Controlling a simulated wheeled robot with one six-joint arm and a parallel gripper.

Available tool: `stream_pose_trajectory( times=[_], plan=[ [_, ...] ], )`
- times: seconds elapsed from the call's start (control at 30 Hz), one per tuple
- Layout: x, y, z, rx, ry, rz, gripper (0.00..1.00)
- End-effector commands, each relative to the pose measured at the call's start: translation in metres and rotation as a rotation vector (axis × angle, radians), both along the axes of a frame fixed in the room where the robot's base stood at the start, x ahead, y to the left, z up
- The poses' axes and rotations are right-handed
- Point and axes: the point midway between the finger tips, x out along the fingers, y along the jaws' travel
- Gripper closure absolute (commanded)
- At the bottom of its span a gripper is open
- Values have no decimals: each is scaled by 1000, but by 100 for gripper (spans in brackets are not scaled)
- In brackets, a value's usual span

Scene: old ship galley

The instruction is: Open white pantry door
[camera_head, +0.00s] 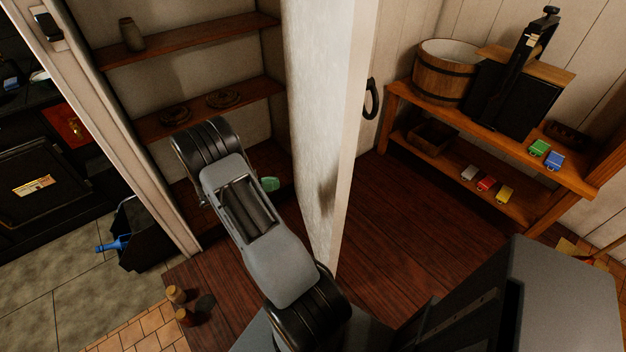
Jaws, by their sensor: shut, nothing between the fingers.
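The white pantry door (318,130) stands wide open, swung out from the pantry, with its edge toward the camera. Its dark curved handle (371,98) shows on the right side of the door. A dark smudge or shadow lies low on its left face. The pantry opening is to the left of the door, with wooden shelves (190,40) inside. My arm reaches up in front of the opening, left of the door. My gripper does not show; the arm links may hide it.
A wooden shelf unit (480,128) with a bucket (445,72) stands at the right wall. The wooden floor (420,215) right of the door looks clear. Small bottles (177,295) stand at lower left, near a black bin (143,235). A dark stove (40,175) is at far left.

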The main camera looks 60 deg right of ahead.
Motion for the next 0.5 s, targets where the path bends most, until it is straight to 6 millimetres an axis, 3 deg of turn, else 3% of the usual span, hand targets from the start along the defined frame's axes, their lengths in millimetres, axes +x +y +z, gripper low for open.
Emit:
stream_pose_trajectory(
  times=[0.17, 0.5],
  plan=[
    [-7, -13, -6, -11, 37, 7, 100],
    [-49, -58, -5, -10, 37, 6, 100]
  ],
)
